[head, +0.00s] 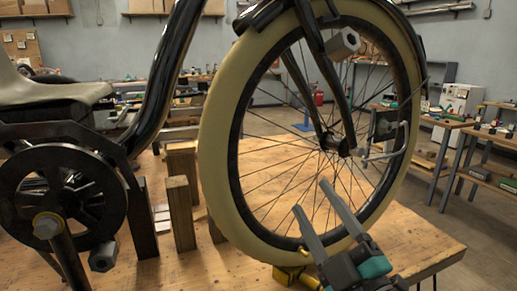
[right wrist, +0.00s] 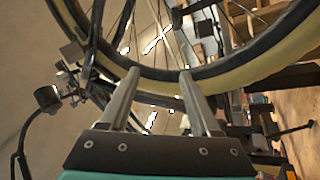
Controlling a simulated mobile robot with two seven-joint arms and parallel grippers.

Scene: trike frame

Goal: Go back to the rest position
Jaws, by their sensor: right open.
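My right gripper (head: 311,196) is in front of the lower part of the trike's front wheel (head: 216,150), which has a cream tyre and thin spokes. Its two grey fingers are apart with nothing between them. In the right wrist view the fingers (right wrist: 159,72) point toward the tyre (right wrist: 240,72) and rim, overlapping them in the picture; I cannot tell whether they touch. The dark trike frame (head: 168,75) rises at the left, with a chainring (head: 110,190) below it. My left gripper is not in view.
The wheel stands over a wooden table (head: 200,268) with upright wooden blocks (head: 180,212). A yellow item (head: 287,275) lies beneath the tyre, near my gripper. A bent metal rod (head: 385,156) sticks out near the hub. Workbenches (head: 487,131) stand at the right, beyond open floor.

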